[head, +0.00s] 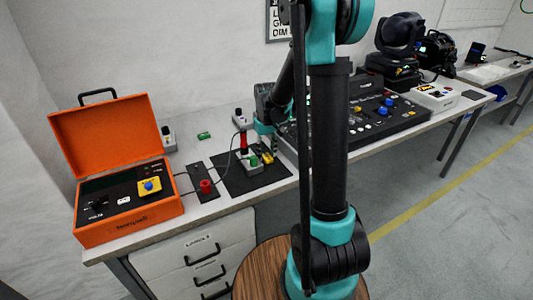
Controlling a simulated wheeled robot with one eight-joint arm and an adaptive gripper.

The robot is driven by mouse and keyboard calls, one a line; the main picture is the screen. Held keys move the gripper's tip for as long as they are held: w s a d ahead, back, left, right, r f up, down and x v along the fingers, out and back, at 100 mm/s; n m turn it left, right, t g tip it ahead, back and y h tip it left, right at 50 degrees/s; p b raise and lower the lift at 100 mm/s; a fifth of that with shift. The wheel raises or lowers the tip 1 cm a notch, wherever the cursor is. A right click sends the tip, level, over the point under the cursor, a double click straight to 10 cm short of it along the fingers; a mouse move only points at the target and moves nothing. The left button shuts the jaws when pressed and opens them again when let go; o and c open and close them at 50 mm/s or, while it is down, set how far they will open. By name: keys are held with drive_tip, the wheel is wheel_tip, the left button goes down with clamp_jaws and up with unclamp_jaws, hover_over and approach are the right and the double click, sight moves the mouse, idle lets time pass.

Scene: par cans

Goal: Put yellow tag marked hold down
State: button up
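My gripper (266,146) is small in the head view, pointing down over the black mat (232,180) on the bench. A small yellow piece (267,157), possibly the yellow tag, shows right at its fingertips, at the mat's right side. No lettering on it is readable. I cannot tell whether the fingers hold it, touch it or are just above it. Left of it on the mat is a small grey device with a green part (253,161).
An open orange case (130,215) with a yellow plate and blue knob stands at left. A red button (206,186) sits on a dark plate beside the mat. A black control console (370,118) lies to the right.

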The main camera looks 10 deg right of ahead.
sight(267, 157)
wheel_tip(267, 157, up, 12)
drive_tip(key=s+d+f+m+t, duration=0.1)
drive_tip(key=s+f, duration=0.4)
drive_tip(key=s, duration=0.6)
drive_tip(key=s+d+f+m+t, duration=0.2)
drive_tip(key=s+f, duration=0.4)
drive_tip(key=s, duration=0.5)
drive_tip(key=shift+d+m+t, duration=0.3)
drive_tip(key=shift+d+t, duration=0.25)
drive_tip(key=shift+t, duration=0.05)
